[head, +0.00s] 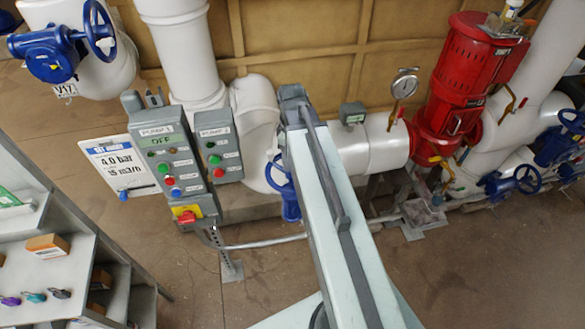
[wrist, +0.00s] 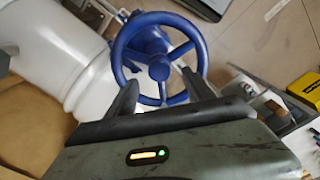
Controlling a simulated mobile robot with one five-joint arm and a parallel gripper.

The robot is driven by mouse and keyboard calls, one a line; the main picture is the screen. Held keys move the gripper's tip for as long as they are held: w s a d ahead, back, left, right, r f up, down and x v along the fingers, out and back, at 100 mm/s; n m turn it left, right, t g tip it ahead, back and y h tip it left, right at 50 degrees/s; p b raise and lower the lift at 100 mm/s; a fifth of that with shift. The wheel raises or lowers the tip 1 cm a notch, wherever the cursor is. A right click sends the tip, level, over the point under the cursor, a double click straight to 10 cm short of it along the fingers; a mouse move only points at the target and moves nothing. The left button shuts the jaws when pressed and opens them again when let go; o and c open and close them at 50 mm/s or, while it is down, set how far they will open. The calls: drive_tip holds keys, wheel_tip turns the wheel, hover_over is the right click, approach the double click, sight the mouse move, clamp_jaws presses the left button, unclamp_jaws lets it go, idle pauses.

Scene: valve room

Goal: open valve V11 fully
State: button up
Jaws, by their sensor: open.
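A blue valve handwheel (wrist: 160,58) with spokes fills the upper middle of the wrist view, beside a white pipe. No tag is legible on it, so I cannot confirm that it is V11. My gripper (wrist: 161,84) is open, with its two dark fingers apart in front of the wheel's lower rim. I cannot tell whether they touch it. In the head view a blue valve (head: 287,190) is partly hidden behind my arm, and my gripper is hidden there. Another blue valve (head: 60,50) at the upper left has a tag reading V17.
A pump control panel (head: 168,160) reading OFF and a board (head: 118,167) reading 4.0 bar stand left of my arm. Shelves (head: 35,270) with small items are at lower left. A red pump (head: 465,85) and more blue valves (head: 512,183) are at right. Floor at lower right is clear.

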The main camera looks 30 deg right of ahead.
drive_tip(key=m, duration=0.5)
drive_tip(key=shift+m, duration=0.4)
drive_tip(key=m, duration=0.9)
drive_tip(key=m, duration=0.5)
drive_tip(key=shift+m, duration=0.4)
